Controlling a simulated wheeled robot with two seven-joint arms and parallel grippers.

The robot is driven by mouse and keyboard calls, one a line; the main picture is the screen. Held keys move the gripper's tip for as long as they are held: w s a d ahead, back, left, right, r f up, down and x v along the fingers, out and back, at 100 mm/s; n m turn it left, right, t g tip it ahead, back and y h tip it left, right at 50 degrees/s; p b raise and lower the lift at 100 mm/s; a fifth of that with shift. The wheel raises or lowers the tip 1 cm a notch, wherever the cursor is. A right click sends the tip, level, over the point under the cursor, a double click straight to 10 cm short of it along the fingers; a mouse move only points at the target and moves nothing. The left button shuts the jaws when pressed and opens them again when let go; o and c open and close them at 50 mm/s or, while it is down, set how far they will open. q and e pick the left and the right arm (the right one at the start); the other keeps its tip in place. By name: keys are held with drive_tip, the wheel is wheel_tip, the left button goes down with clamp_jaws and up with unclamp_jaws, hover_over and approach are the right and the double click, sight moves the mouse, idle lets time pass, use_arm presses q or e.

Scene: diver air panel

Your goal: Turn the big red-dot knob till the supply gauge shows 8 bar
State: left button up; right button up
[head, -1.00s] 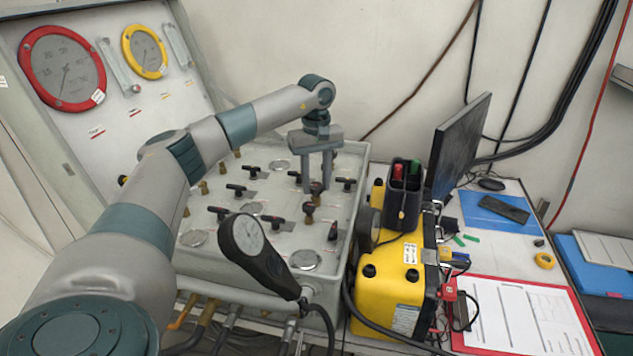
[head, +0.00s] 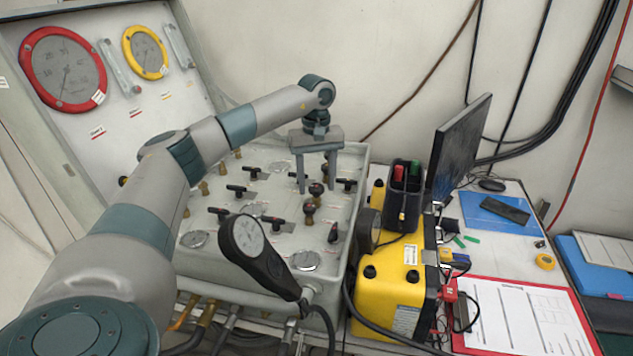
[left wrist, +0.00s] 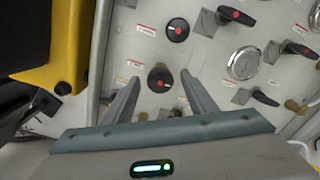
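Several black lever handles (head: 236,190) surround the knobs. A black hand-held gauge (head: 243,236) sticks up at the panel's front.

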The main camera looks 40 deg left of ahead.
use_arm(q)
drive_tip(key=shift+r, duration=0.35)
wheel_tip(320, 180, up, 8)
drive_tip(key=r+b, duration=0.1)
drive_tip(key=b, duration=0.1)
wheel_tip(320, 180, up, 4)
hover_over(317, 187)
wheel_tip(317, 187, up, 4)
drive_tip(key=shift+a+f+p, duration=0.1)
drive_tip(key=shift+f+p, duration=0.05)
drive_tip(key=shift+p, duration=0.15)
use_arm(e)
drive_tip(key=shift+s+f, duration=0.15)
drive_tip(key=shift+f, duration=0.6)
